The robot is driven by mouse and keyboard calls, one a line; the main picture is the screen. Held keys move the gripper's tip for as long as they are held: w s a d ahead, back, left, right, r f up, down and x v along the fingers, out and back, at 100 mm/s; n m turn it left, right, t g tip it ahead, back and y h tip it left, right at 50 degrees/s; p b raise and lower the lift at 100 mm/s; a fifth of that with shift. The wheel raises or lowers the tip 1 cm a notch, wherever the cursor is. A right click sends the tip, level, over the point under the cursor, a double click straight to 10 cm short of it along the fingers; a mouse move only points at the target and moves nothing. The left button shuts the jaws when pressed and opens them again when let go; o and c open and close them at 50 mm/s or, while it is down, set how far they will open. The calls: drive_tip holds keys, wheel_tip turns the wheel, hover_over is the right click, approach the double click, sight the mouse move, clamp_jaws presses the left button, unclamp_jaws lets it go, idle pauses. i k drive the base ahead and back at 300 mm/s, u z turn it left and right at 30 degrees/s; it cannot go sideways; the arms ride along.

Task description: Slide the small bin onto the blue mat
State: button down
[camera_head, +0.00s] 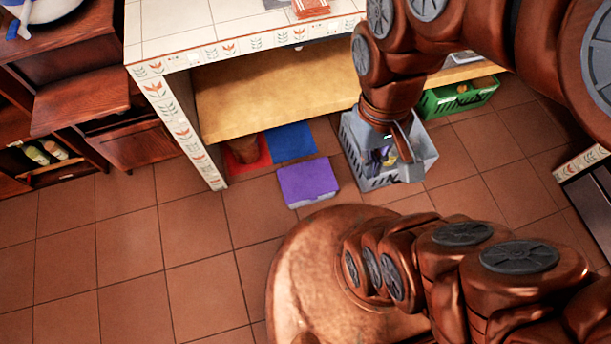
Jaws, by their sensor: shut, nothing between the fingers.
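The blue mat (291,143) lies flat on the tiled floor, partly under the low shelf of the white tiled counter. A brown round container (242,151), which looks like a small bin, stands left of it on a red mat (263,158); the shelf edge hides its top. My gripper (390,152) is to the right of the blue mat, pointing down at a grey crate (422,160). It is shut with nothing held. Its fingertips are hard to make out against the crate, and I cannot tell whether they touch it.
A purple box or block (308,182) sits on the floor just in front of the blue mat. A green crate (459,98) stands behind the grey crate on the right. The counter leg (187,135) stands left of the red mat. The floor at front left is clear.

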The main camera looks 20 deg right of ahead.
sight(327, 196)
drive_tip(key=z, duration=2.35)
drive_tip(key=k, duration=1.45)
drive_tip(key=u, duration=2.45)
